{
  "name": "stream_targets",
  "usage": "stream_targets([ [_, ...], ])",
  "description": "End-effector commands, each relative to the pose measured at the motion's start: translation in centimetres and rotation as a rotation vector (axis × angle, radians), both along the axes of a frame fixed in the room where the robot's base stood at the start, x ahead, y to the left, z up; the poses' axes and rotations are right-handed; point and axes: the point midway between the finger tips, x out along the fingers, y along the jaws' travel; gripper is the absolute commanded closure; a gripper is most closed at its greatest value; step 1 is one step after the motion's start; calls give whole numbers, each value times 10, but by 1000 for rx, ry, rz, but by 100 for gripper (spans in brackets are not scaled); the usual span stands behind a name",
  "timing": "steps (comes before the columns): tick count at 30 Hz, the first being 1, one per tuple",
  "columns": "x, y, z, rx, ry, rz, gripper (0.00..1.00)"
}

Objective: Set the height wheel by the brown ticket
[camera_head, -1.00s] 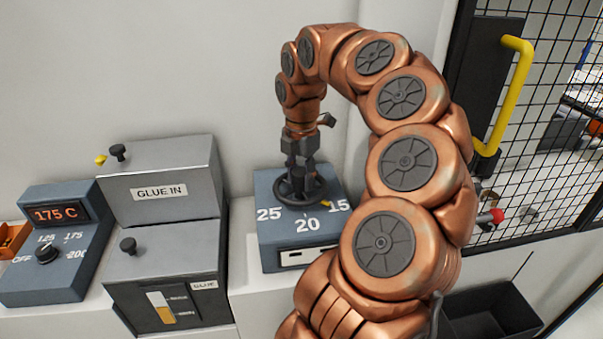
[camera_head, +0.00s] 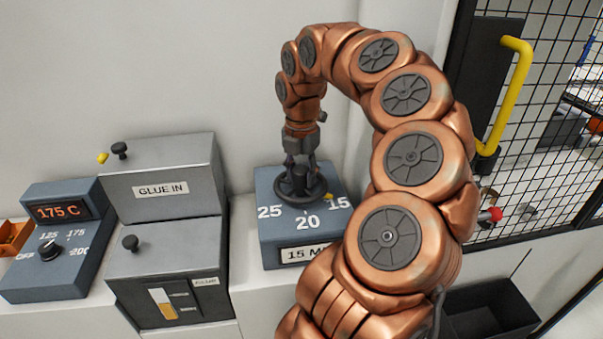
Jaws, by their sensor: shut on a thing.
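The height wheel (camera_head: 285,196) is a dark round handwheel on top of a blue-grey box (camera_head: 265,232) marked 25, 20 and 15. A small yellow pointer on the wheel's rim is on the side of the 15 mark. A label on the box front (camera_head: 300,254) begins "15 M"; my arm hides its right end. My gripper (camera_head: 300,172) points down from above and is shut on the wheel at its middle. I cannot make out a brown ticket in this view.
Left of the box stand a grey glue unit (camera_head: 165,243) marked "GLUE IN" and a temperature box (camera_head: 42,275) reading 175 C. A mesh door with a yellow handle (camera_head: 508,95) is at the right. A dark open bin (camera_head: 490,312) sits low at the right.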

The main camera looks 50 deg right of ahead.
Motion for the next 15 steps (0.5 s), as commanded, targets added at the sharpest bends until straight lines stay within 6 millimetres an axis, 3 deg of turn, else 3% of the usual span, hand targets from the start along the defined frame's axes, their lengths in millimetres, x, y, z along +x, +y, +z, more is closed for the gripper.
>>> stream_targets([
  [8, 0, 0, 0, 0, 0, 0, 32],
  [15, 0, 0, 0, 0, 0, -1, 32],
])
